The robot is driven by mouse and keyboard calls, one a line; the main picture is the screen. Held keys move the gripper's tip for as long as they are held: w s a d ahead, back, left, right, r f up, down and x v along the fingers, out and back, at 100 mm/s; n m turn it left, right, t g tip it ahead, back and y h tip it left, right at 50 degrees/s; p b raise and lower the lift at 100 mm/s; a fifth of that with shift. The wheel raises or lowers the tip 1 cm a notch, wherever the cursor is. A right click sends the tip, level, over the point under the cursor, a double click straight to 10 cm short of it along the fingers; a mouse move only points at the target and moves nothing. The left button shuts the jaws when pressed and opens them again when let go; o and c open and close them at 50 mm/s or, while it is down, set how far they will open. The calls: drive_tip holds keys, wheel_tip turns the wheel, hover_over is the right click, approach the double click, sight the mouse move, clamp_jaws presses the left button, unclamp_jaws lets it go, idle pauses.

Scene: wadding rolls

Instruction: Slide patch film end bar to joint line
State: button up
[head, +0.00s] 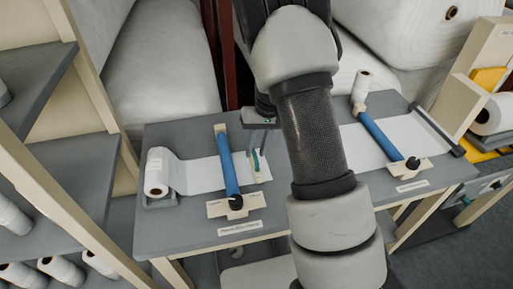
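My gripper (256,154) reaches down at that end piece. Its fingers are small and overlap the green part, so I cannot tell whether they grip it. A joint line is not clear to me; my arm hides part of the table's middle.
At the right, a second blue bar (386,140) crosses a wider white sheet (412,134) ending at a dark bar (438,131). A small white roll (361,86) stands behind. Shelves with rolls (45,160) border the left; large wadding rolls (160,65) stand behind.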

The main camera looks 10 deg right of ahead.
clamp_jaws()
drive_tip(key=d+b, duration=0.4)
drive_tip(key=d, duration=1.1)
drive_tip(key=shift+d, duration=0.25)
drive_tip(key=shift+o, duration=1.1)
unclamp_jaws()
drive_tip(key=shift+d, duration=0.15)
drive_tip(key=shift+r, duration=0.15)
